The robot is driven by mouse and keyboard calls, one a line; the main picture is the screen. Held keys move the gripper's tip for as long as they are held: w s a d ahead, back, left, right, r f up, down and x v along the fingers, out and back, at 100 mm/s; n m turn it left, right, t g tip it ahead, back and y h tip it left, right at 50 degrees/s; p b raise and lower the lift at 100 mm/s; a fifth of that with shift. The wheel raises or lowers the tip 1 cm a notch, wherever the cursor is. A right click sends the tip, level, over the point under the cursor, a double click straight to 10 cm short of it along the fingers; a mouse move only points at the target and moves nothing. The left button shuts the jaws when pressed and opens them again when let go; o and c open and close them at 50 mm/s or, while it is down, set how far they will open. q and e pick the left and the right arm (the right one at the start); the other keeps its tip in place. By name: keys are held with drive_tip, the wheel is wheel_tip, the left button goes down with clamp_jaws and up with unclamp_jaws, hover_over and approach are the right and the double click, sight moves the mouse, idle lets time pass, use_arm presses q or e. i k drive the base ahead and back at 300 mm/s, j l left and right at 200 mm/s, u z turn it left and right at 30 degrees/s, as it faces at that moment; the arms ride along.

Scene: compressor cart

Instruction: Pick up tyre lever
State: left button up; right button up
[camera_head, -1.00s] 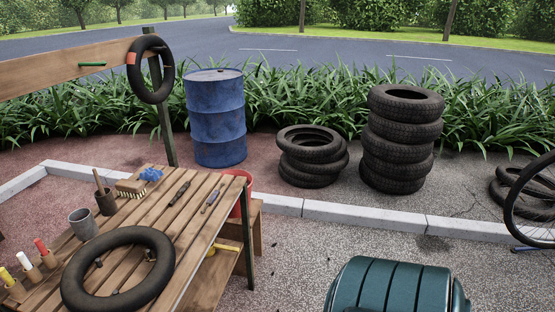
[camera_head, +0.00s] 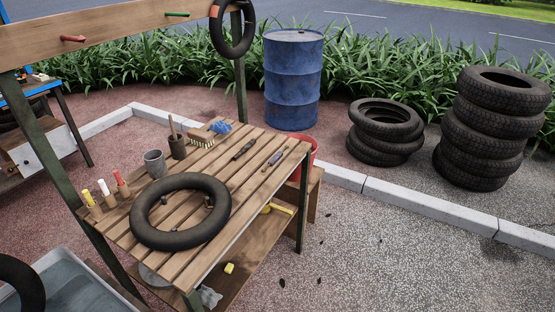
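Two slim tools lie apart on the slatted wooden bench (camera_head: 224,232), near its back right corner. One is a dark tool (camera_head: 244,149); the other is a grey tool (camera_head: 273,158) closer to the right edge. Either could be the tyre lever; they are too small to tell. A black inner tube (camera_head: 180,237) lies flat on the bench in front of them. Neither of my grippers is in view.
The bench also holds a grey cup (camera_head: 154,164), a brown pot (camera_head: 178,147), a brush (camera_head: 202,140), a blue rag (camera_head: 221,128) and several coloured markers. A red bucket (camera_head: 311,150) stands behind its right end. Paving to the right is mostly clear.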

sight(278, 156)
drive_tip(key=i+l, duration=0.3)
drive_tip(key=i+l+u, duration=0.15)
drive_tip(key=i+l, duration=0.15)
drive_tip(key=l, duration=0.15)
drive_tip(key=i+l, duration=0.3)
drive_tip(key=i+l+u, duration=0.1)
drive_tip(key=i+l, duration=0.2)
drive_tip(key=l, duration=0.2)
